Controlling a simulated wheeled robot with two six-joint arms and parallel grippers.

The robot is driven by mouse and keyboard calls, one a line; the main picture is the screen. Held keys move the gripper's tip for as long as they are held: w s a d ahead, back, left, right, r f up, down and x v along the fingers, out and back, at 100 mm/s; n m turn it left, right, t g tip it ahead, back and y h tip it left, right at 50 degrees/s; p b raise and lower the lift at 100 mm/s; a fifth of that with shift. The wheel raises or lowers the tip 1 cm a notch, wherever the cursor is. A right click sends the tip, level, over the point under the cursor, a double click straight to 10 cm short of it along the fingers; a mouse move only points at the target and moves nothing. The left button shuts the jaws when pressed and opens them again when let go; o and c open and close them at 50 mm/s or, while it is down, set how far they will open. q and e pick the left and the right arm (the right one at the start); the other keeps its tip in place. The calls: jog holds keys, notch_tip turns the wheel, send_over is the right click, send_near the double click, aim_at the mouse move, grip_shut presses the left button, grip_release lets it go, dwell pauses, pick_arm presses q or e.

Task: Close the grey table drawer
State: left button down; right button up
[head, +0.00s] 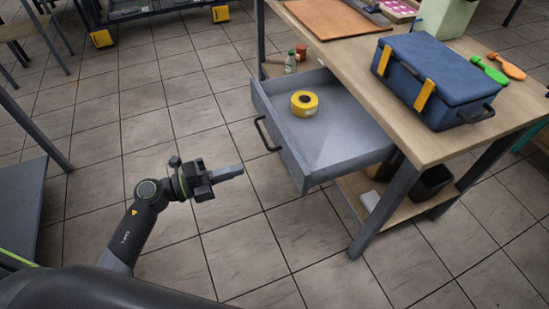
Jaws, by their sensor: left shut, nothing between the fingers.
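The grey drawer (345,147) is pulled out from under the wooden table (433,143) and stands open. A dark handle (266,134) is on its front panel, which faces left. A yellow tape roll (304,103) lies inside the drawer near the front. My left gripper (240,169) is shut and empty. It is in front of the drawer, to the lower left of the handle, and looks apart from it. My right gripper is not in view.
A blue toolbox (437,78) with yellow latches sits on the table. A table leg (385,208) stands right of the drawer. A lower shelf holds a black bin (431,183). The tiled floor (130,140) left of the drawer is clear.

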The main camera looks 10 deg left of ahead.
aim_at(285, 154)
pick_arm(q)
jog(key=x, duration=0.9)
jog(key=shift+w+d, duration=0.55)
jog(key=shift+d, duration=0.15)
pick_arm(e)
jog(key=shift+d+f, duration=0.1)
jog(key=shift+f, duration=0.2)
pick_arm(q)
jog(key=shift+w, duration=0.1)
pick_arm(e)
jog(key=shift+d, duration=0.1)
